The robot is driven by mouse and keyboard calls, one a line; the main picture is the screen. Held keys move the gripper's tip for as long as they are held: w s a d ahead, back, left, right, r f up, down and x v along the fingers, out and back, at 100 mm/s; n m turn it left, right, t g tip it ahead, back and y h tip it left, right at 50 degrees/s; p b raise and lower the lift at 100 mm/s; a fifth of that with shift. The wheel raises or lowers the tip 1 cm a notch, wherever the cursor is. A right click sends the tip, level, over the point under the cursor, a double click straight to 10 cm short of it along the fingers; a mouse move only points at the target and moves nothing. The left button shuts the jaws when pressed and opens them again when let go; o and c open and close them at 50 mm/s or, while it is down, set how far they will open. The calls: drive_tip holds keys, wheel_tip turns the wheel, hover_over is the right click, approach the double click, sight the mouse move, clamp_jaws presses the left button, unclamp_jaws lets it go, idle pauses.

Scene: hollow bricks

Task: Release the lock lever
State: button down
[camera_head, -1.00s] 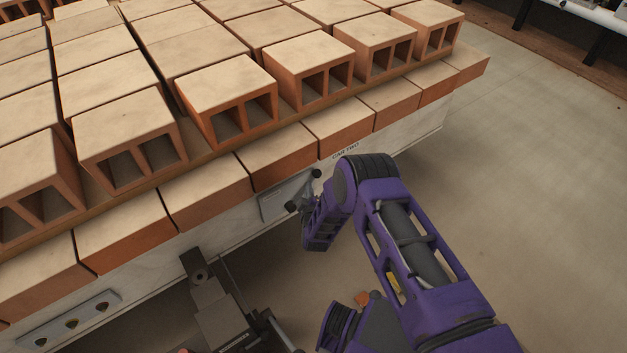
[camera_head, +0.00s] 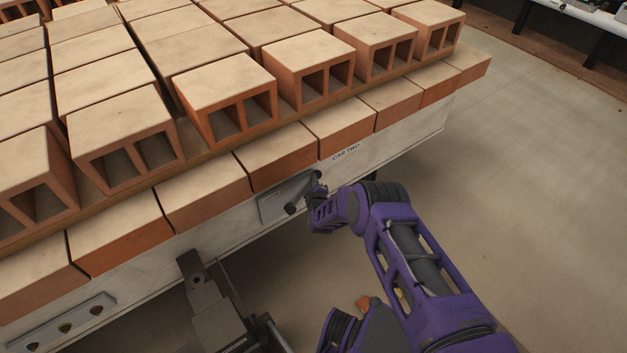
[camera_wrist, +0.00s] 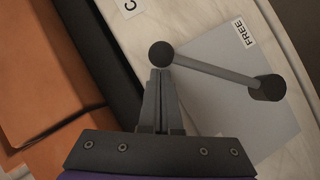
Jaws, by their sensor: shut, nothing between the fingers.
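The lock lever (camera_head: 305,191) is a grey rod with dark round ends on a grey plate (camera_head: 270,207) on the car's pale side. In the wrist view the lever (camera_wrist: 215,72) slants from its pivot (camera_wrist: 270,88) at right to its knob (camera_wrist: 160,54) at upper left. A "FREE" label (camera_wrist: 243,33) is on the plate's upper edge, above the rod. My gripper (camera_wrist: 159,74) is shut and empty, its fingertips right at the knob's lower side; I cannot tell whether they touch. In the head view my purple wrist is just right of the lever, hiding the fingertips.
Hollow bricks (camera_head: 228,87) are stacked on the car above the lever, their lower row (camera_head: 283,155) overhanging close by. A "CAR TWO" label (camera_head: 346,152) is right of the lever. A dark metal bracket (camera_head: 210,300) stands at lower left. Open floor (camera_head: 520,200) lies to the right.

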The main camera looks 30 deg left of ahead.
drive_tip(key=shift+w, duration=0.1)
drive_tip(key=w+d+f+m+g, duration=0.1)
drive_tip(key=w+f+m+g, duration=0.1)
drive_tip(key=w, duration=0.1)
drive_tip(key=shift+d+f, duration=0.35)
drive_tip(key=shift+f, duration=0.05)
drive_tip(key=shift+s, duration=0.1)
